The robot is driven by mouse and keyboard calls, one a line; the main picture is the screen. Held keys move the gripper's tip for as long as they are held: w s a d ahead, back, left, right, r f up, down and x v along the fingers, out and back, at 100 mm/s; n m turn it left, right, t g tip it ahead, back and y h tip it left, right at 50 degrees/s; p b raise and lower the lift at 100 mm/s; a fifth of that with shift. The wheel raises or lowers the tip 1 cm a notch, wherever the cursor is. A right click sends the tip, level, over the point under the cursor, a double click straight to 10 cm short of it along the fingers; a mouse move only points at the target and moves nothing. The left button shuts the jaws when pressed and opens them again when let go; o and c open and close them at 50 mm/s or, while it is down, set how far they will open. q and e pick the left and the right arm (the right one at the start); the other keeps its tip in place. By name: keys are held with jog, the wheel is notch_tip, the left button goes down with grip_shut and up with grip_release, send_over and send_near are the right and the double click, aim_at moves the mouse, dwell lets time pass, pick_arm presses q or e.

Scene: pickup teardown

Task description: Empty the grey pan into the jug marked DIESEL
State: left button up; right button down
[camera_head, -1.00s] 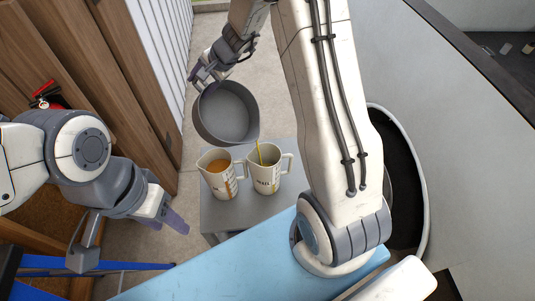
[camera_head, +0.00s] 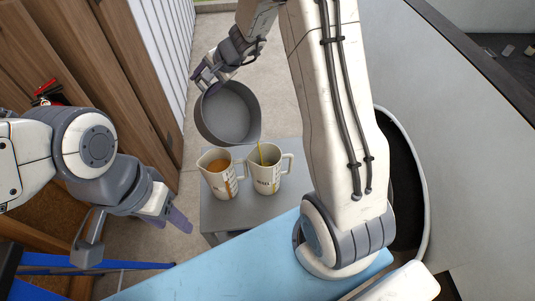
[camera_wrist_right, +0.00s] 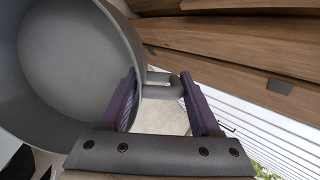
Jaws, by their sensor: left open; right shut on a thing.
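The grey pan (camera_head: 229,113) is tilted above the small grey table, its inside bare grey where I see it. My right gripper (camera_head: 203,80) is shut on its handle (camera_wrist_right: 160,85). My left gripper (camera_head: 180,218) is open and empty, left of the table.
Both jugs stand side by side on the grey table (camera_head: 213,218), handles to the right. A light blue surface (camera_head: 215,268) lies in front. A wooden cabinet (camera_head: 125,60) and a red item (camera_head: 45,90) are at left. Blue bars (camera_head: 90,265) lie below my left arm.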

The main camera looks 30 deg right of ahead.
aim_at(209, 84)
jog(key=shift+s+d+r+t+y+b, duration=0.3)
jog(key=shift+s+b, duration=0.2)
jog(key=shift+b, duration=0.75)
jog(key=shift+s+d+r+t+y+b, duration=0.15)
jog(key=shift+s+t+b, duration=0.35)
jog(key=shift+b, duration=0.8)
jog(key=shift+s+d+r+t+y+b, duration=0.15)
jog(key=shift+s+d+r+t+b, duration=0.3)
jog(key=shift+b, duration=0.8)
